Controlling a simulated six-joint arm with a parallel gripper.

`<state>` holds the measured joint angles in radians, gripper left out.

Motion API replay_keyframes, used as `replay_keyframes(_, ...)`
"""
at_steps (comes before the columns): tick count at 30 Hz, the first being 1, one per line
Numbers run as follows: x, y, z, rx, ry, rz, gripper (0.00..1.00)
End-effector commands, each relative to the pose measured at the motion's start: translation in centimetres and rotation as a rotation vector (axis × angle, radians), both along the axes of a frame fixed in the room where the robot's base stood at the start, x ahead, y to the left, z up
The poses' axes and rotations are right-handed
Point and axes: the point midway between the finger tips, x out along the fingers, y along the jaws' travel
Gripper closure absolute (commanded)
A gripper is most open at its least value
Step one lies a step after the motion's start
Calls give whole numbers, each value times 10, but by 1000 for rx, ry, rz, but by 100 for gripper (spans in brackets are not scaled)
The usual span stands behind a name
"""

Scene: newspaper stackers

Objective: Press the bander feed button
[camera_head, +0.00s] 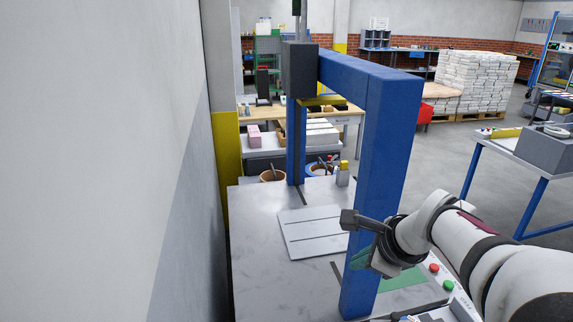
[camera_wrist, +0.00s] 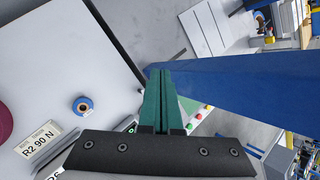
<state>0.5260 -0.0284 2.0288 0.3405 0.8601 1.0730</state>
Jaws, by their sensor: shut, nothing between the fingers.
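On the near right edge of the blue-framed machine, a red button (camera_head: 434,267) and a green button (camera_head: 448,285) sit on a light panel. I cannot read any label there, so which is the feed button is unclear. My gripper (camera_head: 361,258), with green fingers, is to the left of these buttons, in front of the blue post. In the wrist view my gripper (camera_wrist: 160,73) has its fingers together and empty, beside the blue beam. A round blue button or knob (camera_wrist: 82,106) sits on a white panel to their left.
The blue arch (camera_head: 385,130) rises close beside my arm. A grey table top (camera_head: 255,225) with a flat slotted plate (camera_head: 310,240) lies under it. A white wall (camera_head: 90,150) stands to the left. A label (camera_wrist: 38,146) reading "R2 90 N" is on the white panel.

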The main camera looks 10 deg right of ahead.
Motion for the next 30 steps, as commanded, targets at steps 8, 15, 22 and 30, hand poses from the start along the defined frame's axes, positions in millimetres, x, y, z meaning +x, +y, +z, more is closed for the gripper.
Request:
replay_keyframes(8,38,-119,9,209,-134,-552,100)
replay_keyframes(15,42,-228,-1,437,-251,-1004,100)
replay_keyframes(22,25,-329,-48,755,-314,-1428,100)
replay_keyframes(30,3,-385,-103,1040,-312,-1712,100)
